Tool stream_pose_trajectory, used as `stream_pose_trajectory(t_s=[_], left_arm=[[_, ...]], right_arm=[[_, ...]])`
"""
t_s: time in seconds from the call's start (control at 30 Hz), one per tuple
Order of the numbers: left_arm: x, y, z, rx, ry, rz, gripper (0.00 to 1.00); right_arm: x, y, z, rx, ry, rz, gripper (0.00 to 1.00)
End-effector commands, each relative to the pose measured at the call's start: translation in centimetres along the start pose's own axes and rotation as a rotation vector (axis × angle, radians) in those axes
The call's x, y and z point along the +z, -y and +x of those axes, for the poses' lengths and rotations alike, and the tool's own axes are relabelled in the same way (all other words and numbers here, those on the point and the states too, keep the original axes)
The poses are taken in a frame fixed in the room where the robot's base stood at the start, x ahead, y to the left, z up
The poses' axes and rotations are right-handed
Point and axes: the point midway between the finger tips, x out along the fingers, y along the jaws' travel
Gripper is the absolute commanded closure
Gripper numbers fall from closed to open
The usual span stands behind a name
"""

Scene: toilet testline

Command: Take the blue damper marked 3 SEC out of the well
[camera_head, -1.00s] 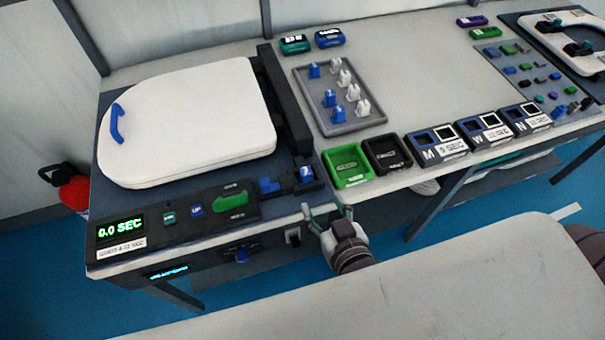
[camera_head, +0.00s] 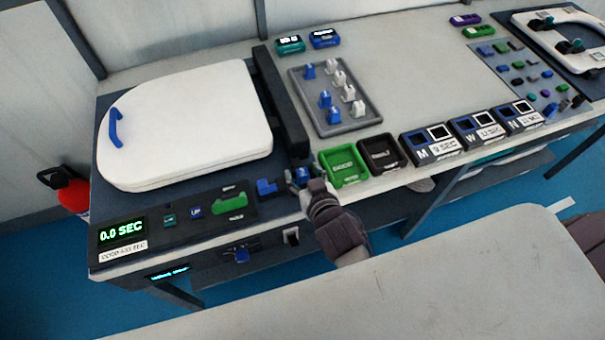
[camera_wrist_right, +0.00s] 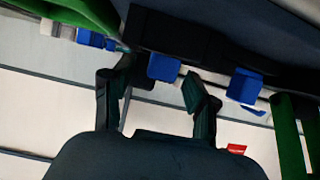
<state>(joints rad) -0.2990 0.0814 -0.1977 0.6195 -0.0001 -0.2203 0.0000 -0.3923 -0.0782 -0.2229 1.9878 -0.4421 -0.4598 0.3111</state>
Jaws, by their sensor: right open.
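The blue damper (camera_head: 302,173) with a white mark sits in the dark well at the front end of the toilet seat's hinge bar; the mark is too small to read. My right gripper (camera_head: 304,186) is at the well's front side, fingers toward the damper and partly covering it. In the right wrist view my open gripper (camera_wrist_right: 158,90) has a blue block (camera_wrist_right: 163,67) between and just beyond its fingertips, seemingly the damper; I cannot tell whether they touch. A second blue block (camera_wrist_right: 245,85) stands to its right. My left gripper is not in view.
Another blue part (camera_head: 267,187) is left of the well. The green GOOD tray (camera_head: 344,167) and a black tray (camera_head: 384,153) stand close to the right. The white lid (camera_head: 190,120) lies shut behind. A grey rack (camera_head: 352,127) holds blue and white dampers.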

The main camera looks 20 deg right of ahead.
Motion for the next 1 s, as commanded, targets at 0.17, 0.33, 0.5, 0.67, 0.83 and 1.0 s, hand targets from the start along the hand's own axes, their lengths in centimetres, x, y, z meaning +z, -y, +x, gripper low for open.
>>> stream_pose_trajectory(t_s=[0.17,0.33,0.5,0.67,0.83,1.0], left_arm=[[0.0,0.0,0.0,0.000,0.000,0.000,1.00],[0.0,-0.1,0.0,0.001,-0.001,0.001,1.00],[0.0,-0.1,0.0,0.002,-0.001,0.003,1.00],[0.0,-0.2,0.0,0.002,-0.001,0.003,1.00],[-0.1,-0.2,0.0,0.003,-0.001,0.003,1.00],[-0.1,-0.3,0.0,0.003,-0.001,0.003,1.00]], right_arm=[[0.0,0.0,0.0,0.000,0.000,0.000,0.50],[0.0,0.0,-0.1,0.000,0.000,0.000,0.78],[0.0,0.0,-0.1,0.000,0.000,0.000,1.00],[0.0,0.0,-0.1,0.000,-0.001,0.000,1.00],[-0.4,0.0,-0.2,0.000,-0.002,0.000,1.00],[-2.1,0.0,-0.9,-0.001,-0.005,0.001,1.00]])
